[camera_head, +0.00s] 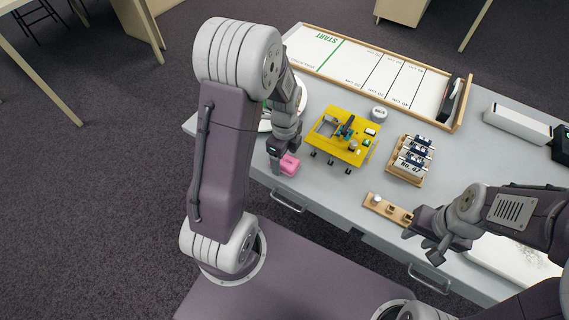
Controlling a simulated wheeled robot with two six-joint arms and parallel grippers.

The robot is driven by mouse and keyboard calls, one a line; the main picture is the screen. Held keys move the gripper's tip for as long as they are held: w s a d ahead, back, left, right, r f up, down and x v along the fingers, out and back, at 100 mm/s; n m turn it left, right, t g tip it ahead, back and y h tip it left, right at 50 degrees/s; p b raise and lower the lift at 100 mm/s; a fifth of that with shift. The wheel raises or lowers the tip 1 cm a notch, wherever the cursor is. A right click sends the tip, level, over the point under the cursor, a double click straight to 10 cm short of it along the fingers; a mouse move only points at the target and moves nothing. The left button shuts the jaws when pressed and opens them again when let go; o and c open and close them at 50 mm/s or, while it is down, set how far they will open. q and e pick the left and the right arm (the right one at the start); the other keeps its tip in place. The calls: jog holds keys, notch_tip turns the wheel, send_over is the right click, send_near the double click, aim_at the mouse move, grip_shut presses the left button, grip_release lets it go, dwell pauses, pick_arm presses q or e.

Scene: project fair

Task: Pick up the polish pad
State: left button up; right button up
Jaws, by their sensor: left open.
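A small pink block (289,166), which may be the polish pad, sits near the left front edge of the grey table. My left gripper (281,158) is open and right at the block, its dark jaws partly covering it. I cannot tell whether the jaws touch it. My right gripper (428,236) is by the wooden strip near the front edge. Its jaws are too small and dark to read.
A yellow wheeled platform (327,150) stands right of the block. A wooden rack of labelled items (398,176), a wooden strip (377,209) and a labelled round tin (379,114) are further right. A long START board (343,62) lies behind. Bare table lies between.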

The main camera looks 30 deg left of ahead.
pick_arm(q)
jog(key=shift+w+f, duration=0.15)
jog(key=shift+f, duration=0.7)
pick_arm(e)
jog(key=shift+w+f, duration=0.15)
jog(key=shift+f, duration=0.1)
pick_arm(q)
jog(key=shift+r, duration=0.1)
jog(key=shift+c, duration=0.3)
jog(key=c, duration=1.4)
jog(key=shift+r, duration=0.1)
pick_arm(e)
jog(key=shift+r, duration=0.1)
